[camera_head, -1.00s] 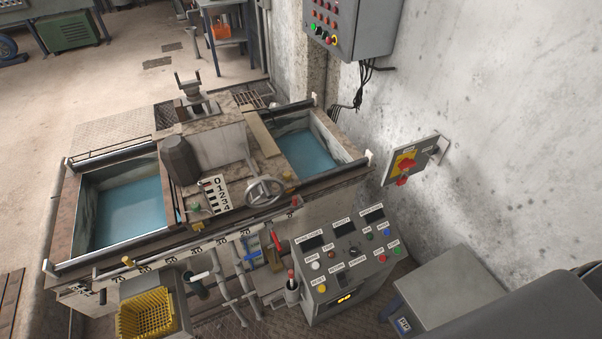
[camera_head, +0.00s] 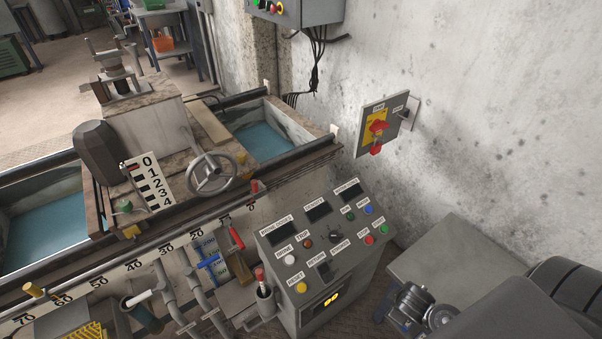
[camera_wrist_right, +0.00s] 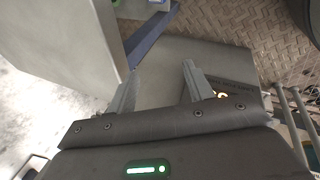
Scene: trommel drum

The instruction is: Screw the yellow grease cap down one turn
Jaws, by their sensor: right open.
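Several small yellow parts show on the machine in the head view. One yellow part (camera_head: 240,157) sits just behind the grey handwheel (camera_head: 212,174). A yellow block (camera_head: 130,231) is on the front rail below the number scale. A yellow knob (camera_head: 34,290) stands at the lower left. I cannot tell for sure which is the grease cap, nor how far it is screwed down. My right gripper (camera_wrist_right: 160,84) is open, with nothing between its fingers in the right wrist view. It is away from these yellow parts. My left gripper is not in view.
A grey control console (camera_head: 325,240) with buttons stands in front of the machine. Pipes and coloured valve handles, one red (camera_head: 236,238), crowd the front. A switch box (camera_head: 382,125) is on the wall. A grey box top (camera_head: 450,255) lies right of the console.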

